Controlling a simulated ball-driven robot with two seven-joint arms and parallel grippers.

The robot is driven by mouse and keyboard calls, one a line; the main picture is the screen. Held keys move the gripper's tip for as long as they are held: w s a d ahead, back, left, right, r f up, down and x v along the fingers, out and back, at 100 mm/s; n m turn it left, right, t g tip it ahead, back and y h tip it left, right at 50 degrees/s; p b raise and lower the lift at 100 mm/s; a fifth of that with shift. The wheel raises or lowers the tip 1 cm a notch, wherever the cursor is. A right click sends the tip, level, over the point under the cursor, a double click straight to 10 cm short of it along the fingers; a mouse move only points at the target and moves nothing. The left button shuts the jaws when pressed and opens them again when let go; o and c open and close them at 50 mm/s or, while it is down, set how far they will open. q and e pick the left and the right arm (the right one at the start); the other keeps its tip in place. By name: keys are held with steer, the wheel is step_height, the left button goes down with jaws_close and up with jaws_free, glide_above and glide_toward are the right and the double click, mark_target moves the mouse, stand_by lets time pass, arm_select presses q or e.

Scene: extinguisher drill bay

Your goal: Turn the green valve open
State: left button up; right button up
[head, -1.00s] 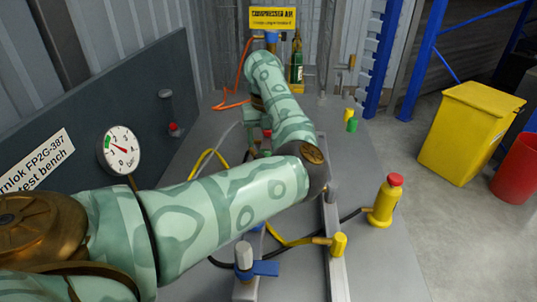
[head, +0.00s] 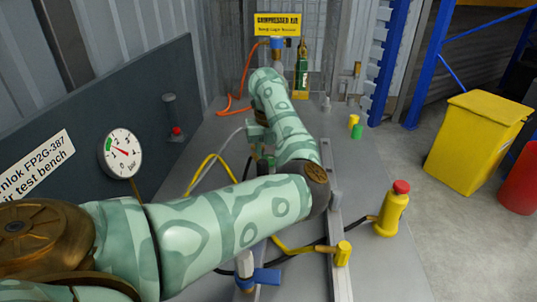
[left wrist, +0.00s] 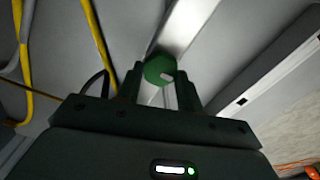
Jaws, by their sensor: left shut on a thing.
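The green valve (left wrist: 160,69) shows in the left wrist view as a round dark-green knob with a small pale mark. It sits between the two dark fingers of my left gripper (left wrist: 160,88), which is shut on it. A pale metal rail lies behind the knob. In the head view my left arm reaches over the bench and hides the valve. Only part of the dark left gripper (head: 262,160) shows there, beside the forearm. My right gripper is in neither view.
A pressure gauge (head: 123,154) stands at left before the dark panel. A blue-handled valve (head: 266,276), a yellow valve (head: 342,253) and a yellow bottle with a red cap (head: 392,212) are near the front. A yellow bin (head: 474,142) stands on the floor at right.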

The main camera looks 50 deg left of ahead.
arm_select(q)
steer(key=n, duration=0.3)
steer(key=shift+n, duration=0.4)
steer(key=n+b, duration=0.1)
steer(key=n, duration=0.3)
steer(key=shift+w+n, duration=0.15)
steer(key=shift+n, duration=0.15)
steer(key=n+b, duration=0.1)
steer(key=n, duration=0.3)
steer(key=shift+w+n, duration=0.1)
steer(key=shift+n, duration=0.2)
steer(key=n+b, duration=0.1)
steer(key=n, duration=0.3)
steer(key=shift+a, duration=0.1)
steer(key=shift+n, duration=0.3)
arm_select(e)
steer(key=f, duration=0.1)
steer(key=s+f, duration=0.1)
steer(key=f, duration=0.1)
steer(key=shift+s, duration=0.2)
arm_select(q)
steer(key=shift+r, duration=0.1)
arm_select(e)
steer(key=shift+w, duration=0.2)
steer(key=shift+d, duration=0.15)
